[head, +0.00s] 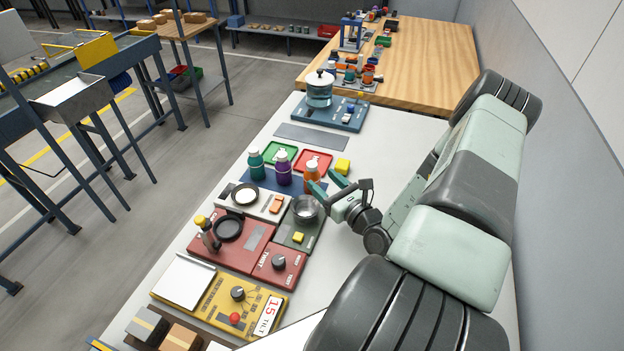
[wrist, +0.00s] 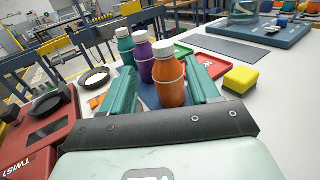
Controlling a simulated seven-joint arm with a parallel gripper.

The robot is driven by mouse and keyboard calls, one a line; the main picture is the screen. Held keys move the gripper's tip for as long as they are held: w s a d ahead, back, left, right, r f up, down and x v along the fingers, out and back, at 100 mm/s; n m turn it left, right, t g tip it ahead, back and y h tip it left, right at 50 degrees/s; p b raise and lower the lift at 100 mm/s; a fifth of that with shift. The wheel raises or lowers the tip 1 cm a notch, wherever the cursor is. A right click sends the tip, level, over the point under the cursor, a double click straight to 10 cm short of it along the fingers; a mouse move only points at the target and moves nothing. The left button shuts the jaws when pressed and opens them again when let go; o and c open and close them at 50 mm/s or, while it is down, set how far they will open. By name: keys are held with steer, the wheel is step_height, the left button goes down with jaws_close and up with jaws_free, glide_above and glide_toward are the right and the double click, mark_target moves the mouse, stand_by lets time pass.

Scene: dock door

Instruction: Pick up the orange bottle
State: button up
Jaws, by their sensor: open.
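The orange bottle (head: 312,178) with a white cap stands upright at the right end of a row of bottles on a dark blue mat (head: 262,181). In the wrist view the orange bottle (wrist: 169,80) stands between the two teal fingers of my gripper (wrist: 165,88), with the left finger at its left and the right finger at its right. My gripper (head: 325,181) is open; whether a finger touches the bottle I cannot tell. The purple bottle (head: 283,168) and the teal bottle (head: 256,165) stand upright to its left.
A yellow block (head: 342,166) lies right of the bottle. A red tray (head: 322,158) and a green tray (head: 281,150) lie behind the row. A metal pot (head: 306,209) stands in front, near a red panel (head: 215,246). The white table right of the yellow block is clear.

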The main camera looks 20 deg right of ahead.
mark_target(316, 170)
steer(key=x, duration=0.6)
steer(key=shift+w+d+r, duration=0.1)
steer(key=shift+w+d, duration=0.15)
steer(key=shift+w, duration=0.15)
jaws_close()
steer(key=shift+r, duration=0.1)
